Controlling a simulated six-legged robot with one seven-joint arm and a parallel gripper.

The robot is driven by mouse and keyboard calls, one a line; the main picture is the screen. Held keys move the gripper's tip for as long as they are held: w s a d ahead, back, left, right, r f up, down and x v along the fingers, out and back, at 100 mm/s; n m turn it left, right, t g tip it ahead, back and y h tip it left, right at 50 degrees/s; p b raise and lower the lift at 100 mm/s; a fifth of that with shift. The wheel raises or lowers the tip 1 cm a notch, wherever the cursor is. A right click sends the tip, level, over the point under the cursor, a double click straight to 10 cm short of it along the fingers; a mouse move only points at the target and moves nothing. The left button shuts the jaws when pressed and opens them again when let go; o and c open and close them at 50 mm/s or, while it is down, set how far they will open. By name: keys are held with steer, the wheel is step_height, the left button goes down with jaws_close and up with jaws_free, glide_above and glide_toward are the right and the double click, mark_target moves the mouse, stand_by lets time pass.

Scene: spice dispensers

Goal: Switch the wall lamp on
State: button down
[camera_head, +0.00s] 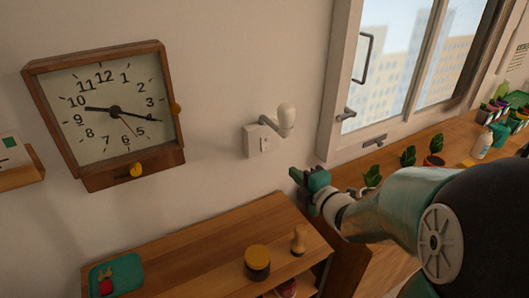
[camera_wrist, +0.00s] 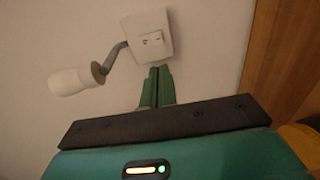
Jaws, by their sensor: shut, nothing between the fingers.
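The wall lamp is a square white wall box with a bent grey arm and a pale bulb (camera_head: 287,115); the bulb looks unlit. Its box (camera_head: 251,143) has a small rocker switch (camera_head: 265,143) on its front. In the wrist view the box (camera_wrist: 135,27) is at the top, with the switch (camera_wrist: 152,39) on it and the bulb (camera_wrist: 75,80) to the left. My gripper (camera_head: 294,173) is green, shut and empty, below and right of the box. In the wrist view its fingertips (camera_wrist: 155,72) point at the box's lower edge, just under the switch; whether they touch cannot be told.
A wooden clock (camera_head: 115,111) hangs at left. Below, a wooden shelf (camera_head: 205,240) holds a dark jar with a yellow lid (camera_head: 257,262), a wooden peg-shaped item (camera_head: 299,240) and a green tray (camera_head: 130,268). A window (camera_head: 400,60) and potted plants (camera_head: 408,156) are at right.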

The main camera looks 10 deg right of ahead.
mark_target(266, 149)
steer(key=x, duration=1.3)
steer(key=shift+w+f, duration=0.1)
steer(key=shift+w, duration=0.2)
steer(key=shift+w, duration=0.2)
